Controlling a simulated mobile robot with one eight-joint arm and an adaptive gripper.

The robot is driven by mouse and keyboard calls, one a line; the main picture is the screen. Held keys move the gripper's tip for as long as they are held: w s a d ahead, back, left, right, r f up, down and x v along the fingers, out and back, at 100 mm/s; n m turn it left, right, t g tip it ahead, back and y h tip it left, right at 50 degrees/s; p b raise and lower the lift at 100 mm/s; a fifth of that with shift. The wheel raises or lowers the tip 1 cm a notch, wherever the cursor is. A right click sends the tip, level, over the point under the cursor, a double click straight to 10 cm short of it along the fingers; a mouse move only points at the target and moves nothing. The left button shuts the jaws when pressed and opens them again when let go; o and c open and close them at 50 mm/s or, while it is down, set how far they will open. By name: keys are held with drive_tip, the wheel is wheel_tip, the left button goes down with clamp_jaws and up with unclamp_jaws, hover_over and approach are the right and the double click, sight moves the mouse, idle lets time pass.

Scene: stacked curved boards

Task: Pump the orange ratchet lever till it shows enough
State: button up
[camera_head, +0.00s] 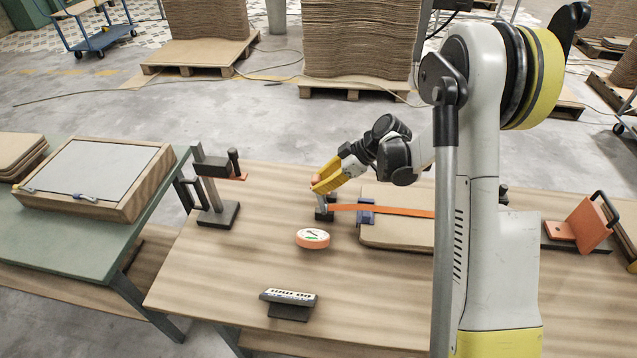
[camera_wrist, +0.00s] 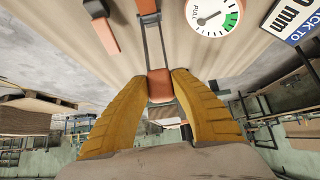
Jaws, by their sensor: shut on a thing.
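The orange ratchet lever has its orange grip end (camera_wrist: 159,84) between my yellow fingers in the wrist view, with two dark side bars running up from it. My gripper (camera_wrist: 159,77) is shut on that end, and the fingers cover its sides. In the head view my gripper (camera_head: 318,184) is above the small dark ratchet base (camera_head: 325,212) and hides most of the lever. An orange strap (camera_head: 400,210) runs right from the ratchet. The round gauge (camera_head: 312,238) stands in front; in the wrist view the gauge (camera_wrist: 213,16) shows "PULL", a dark needle and a green zone. The exact needle reading is unclear.
Stacked boards (camera_head: 395,235) lie under the strap, with a blue corner piece (camera_head: 366,211) at their left edge. A dark-based stand (camera_head: 217,214) is at left. Bare wooden tabletop (camera_head: 225,265) lies front left.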

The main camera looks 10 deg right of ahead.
drive_tip(key=o, duration=1.1)
drive_tip(key=shift+d+r, duration=0.1)
drive_tip(key=p+v, duration=0.3)
drive_tip(key=v, duration=0.3)
drive_tip(key=shift+s+d+r, duration=0.15)
drive_tip(key=shift+d+r, duration=0.05)
drive_tip(key=shift+r, duration=0.15)
drive_tip(key=s+a+r+m+h, duration=0.2)
drive_tip(key=s+r+m, duration=0.2)
drive_tip(key=r, duration=0.4)
drive_tip(key=s+r+m+t+h, duration=0.1)
drive_tip(key=s+r+m+h, duration=0.1)
drive_tip(key=s, duration=0.5)
drive_tip(key=s+r+m+t+h, duration=0.1)
drive_tip(key=s+r+m+h, duration=0.1)
drive_tip(key=s, duration=0.5)
drive_tip(key=s+r+m+t+h, duration=0.1)
drive_tip(key=s+r+m+t, duration=0.1)
drive_tip(key=s+r+m, duration=0.2)
drive_tip(key=shift+s+a+r+m+h, duration=0.1)
drive_tip(key=shift+s+m+h, duration=0.1)
drive_tip(key=shift+s+m, duration=0.4)
drive_tip(key=shift+s+a+r+m+h, duration=0.1)
drive_tip(key=shift+s+m+h, duration=0.1)
drive_tip(key=shift+s, duration=0.7)
